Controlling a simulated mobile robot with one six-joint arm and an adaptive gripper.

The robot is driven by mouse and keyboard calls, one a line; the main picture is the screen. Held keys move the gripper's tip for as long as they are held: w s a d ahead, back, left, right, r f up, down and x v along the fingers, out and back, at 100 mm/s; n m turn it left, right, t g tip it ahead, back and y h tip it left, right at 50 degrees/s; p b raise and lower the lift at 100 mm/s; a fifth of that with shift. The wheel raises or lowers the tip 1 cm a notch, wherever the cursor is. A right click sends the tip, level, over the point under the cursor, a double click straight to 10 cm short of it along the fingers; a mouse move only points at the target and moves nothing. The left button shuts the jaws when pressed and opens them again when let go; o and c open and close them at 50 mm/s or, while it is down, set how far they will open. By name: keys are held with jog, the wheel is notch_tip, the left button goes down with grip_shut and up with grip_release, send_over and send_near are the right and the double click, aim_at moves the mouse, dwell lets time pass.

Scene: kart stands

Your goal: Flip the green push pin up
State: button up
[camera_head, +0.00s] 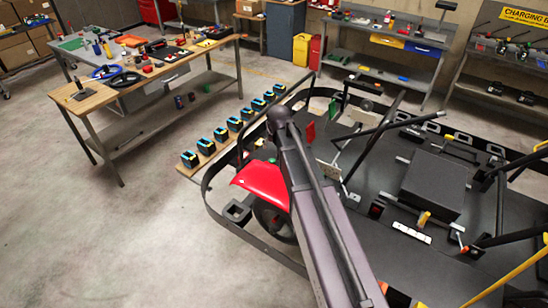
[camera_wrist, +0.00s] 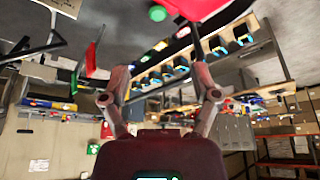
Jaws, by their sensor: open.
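A small round green piece, which looks like the green push pin (camera_wrist: 158,13), shows at the top edge of the wrist view, beside the red body panel (camera_wrist: 200,8). In the head view a small green spot (camera_head: 272,160) lies by the red panel (camera_head: 262,183), close to my arm. Whether the pin is up or down I cannot tell. My gripper (camera_wrist: 158,72) is open and empty, its fingers apart on both sides of the wrist view. The pin appears above and beyond the fingers, not between them. My arm hides the gripper in the head view.
The kart frame (camera_head: 228,218) with its black tubes surrounds the red panel. A row of black and blue boxes (camera_head: 220,134) sits on a low plank beside it. A workbench (camera_head: 95,100) with tools stands at upper left. The floor at lower left is clear.

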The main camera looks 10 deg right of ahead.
aim_at(272, 160)
jog(key=b+x, duration=1.2)
jog(key=x, duration=0.2)
jog(key=shift+d+b, duration=0.1)
jog(key=shift+b, duration=0.3)
dwell(0.4)
